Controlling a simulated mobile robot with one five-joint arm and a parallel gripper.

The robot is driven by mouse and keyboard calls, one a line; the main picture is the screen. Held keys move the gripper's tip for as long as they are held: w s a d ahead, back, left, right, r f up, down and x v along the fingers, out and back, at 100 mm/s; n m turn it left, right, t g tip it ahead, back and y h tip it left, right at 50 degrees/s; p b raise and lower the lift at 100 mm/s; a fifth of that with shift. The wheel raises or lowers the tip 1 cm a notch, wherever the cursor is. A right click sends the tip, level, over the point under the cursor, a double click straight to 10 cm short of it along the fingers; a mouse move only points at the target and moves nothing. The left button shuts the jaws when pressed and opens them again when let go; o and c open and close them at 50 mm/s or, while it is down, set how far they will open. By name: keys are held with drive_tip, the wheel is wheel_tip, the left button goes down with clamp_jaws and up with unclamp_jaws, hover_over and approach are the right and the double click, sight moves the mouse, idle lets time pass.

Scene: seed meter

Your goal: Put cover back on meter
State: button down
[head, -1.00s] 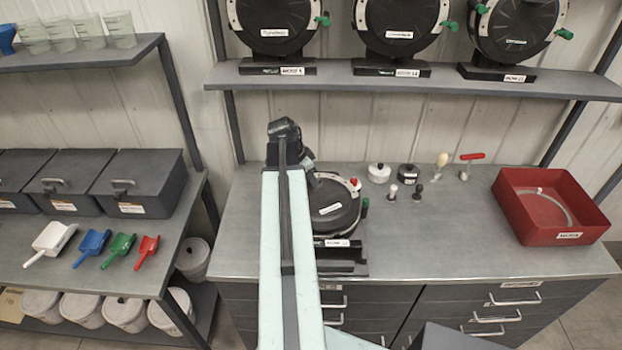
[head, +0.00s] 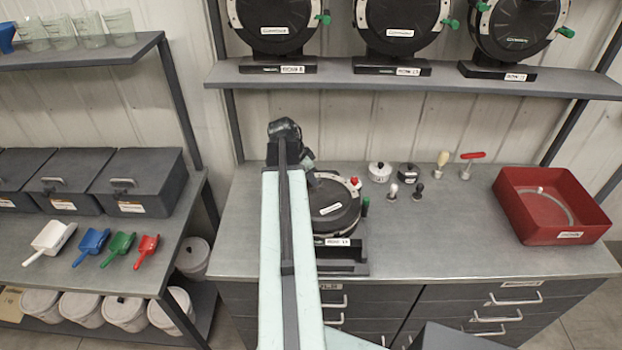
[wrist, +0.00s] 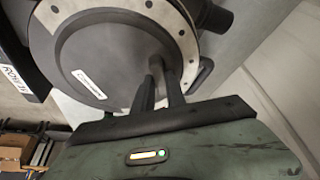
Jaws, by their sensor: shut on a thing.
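The seed meter (head: 321,232) stands on the grey bench, partly hidden behind my arm. Its round black cover (head: 333,207), with a white label, is at the meter's face. In the wrist view the dark cover (wrist: 85,55) lies against the pale ring (wrist: 180,32) with holes, which shows along its upper right edge. I cannot tell whether it is fully seated. My gripper (wrist: 158,72) is shut on the cover near its middle; the gripped part is mostly hidden between the fingers. In the head view my arm hides the fingertips.
White and black round pots (head: 379,172) and small knobbed tools (head: 392,191) stand right of the meter. A red tray (head: 550,235) holds a curved strip. Several meters (head: 400,25) stand on the shelf above. The bench front between meter and tray is clear.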

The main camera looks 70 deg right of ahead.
drive_tip(key=c, duration=1.3)
unclamp_jaws()
drive_tip(key=shift+c, duration=0.3)
wheel_tip(320, 180, up, 10)
drive_tip(key=p, duration=0.9)
drive_tip(key=shift+f, duration=0.2)
